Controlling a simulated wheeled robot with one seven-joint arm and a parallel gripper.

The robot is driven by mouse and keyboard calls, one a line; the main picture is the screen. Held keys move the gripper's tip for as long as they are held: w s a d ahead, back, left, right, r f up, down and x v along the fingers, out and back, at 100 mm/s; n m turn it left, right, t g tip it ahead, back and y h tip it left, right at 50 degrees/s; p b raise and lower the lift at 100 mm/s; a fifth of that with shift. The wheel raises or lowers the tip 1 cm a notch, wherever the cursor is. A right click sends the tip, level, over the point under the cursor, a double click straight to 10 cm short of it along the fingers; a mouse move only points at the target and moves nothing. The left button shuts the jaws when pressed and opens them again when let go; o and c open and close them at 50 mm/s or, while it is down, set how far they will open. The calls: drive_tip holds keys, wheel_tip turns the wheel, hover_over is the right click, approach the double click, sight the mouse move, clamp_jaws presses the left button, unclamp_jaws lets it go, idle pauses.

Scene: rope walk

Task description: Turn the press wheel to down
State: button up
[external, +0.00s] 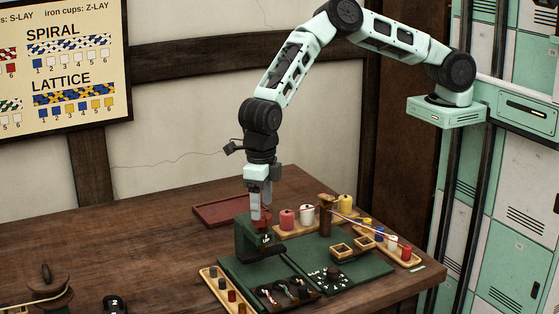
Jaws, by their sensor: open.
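The dark green press (243,243) stands on the wooden table, with small pale marks on its front. A reddish part on top of it, which looks like the press wheel (265,224), is partly hidden by my fingers. My gripper (258,213) points straight down over the top of the press. Its grey fingers are open, with the tips at the red part. I cannot tell whether they touch it or how the wheel is turned.
A red tray (215,212) lies behind the press. Red (287,220), white (307,214) and yellow (345,202) spools stand to its right. Small wooden boxes (341,252), a dial (332,279) and a peg tray (209,275) are nearby.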

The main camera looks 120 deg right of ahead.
drive_tip(key=shift+f, duration=1.3)
drive_tip(key=c, duration=1)
